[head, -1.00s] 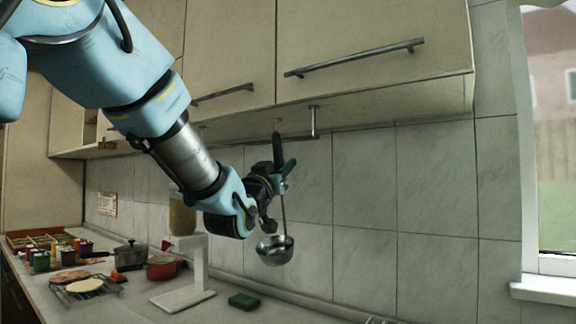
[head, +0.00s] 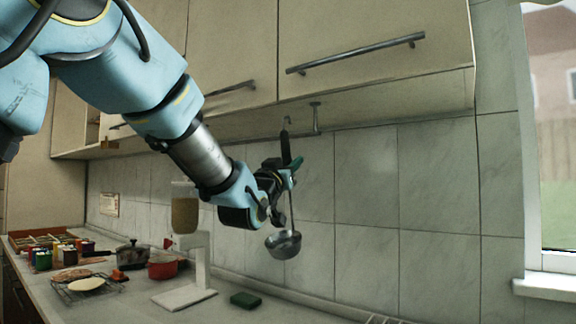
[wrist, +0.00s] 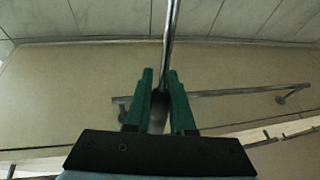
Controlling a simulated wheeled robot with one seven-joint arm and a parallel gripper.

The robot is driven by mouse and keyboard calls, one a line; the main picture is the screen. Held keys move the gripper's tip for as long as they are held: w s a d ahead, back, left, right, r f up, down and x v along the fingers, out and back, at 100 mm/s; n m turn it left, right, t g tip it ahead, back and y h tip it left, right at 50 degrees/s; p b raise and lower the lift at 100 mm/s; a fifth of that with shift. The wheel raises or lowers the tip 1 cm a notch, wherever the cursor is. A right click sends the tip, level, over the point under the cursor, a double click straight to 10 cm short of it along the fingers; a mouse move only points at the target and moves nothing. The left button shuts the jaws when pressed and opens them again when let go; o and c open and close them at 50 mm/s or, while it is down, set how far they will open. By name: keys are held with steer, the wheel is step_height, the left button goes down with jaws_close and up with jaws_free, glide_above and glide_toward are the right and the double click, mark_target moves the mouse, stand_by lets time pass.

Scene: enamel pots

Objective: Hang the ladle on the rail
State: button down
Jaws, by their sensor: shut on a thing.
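The metal ladle (head: 284,245) hangs upright from my gripper (head: 287,172), bowl down, with its dark handle and small hook rising above the fingers. In the wrist view, my gripper's green fingers (wrist: 160,92) are closed on the ladle's shaft (wrist: 172,32). The metal rail (head: 305,134) is fixed under the wall cabinet by a bracket; it also shows in the wrist view (wrist: 235,91), crossing behind the fingers. The hook's top is near the rail's height in the head view. I cannot tell the depth gap between them. The arm hides part of the rail.
Wall cabinets (head: 375,50) overhang the rail, and the tiled wall (head: 360,190) is behind. Below are a white stand (head: 185,298), a green sponge-like block (head: 245,300), a red pot (head: 163,268) and a grey pot (head: 131,252). A window is at the right.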

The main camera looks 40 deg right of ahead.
steer(key=shift+w+d+f+b, duration=0.2)
steer(key=shift+d+f+b, duration=0.25)
steer(key=shift+d, duration=0.45)
steer(key=shift+w+d+f+b, duration=0.25)
steer(key=shift+d+b, duration=0.4)
steer(key=shift+d, duration=0.2)
steer(key=shift+w+d+f+b, duration=0.2)
steer(key=shift+d+f+b, duration=0.25)
steer(key=shift+d, duration=0.45)
steer(key=c, duration=0.7)
jaws_free()
steer(key=b+v, duration=0.4)
steer(key=v, duration=0.7)
steer(key=shift+r, duration=0.1)
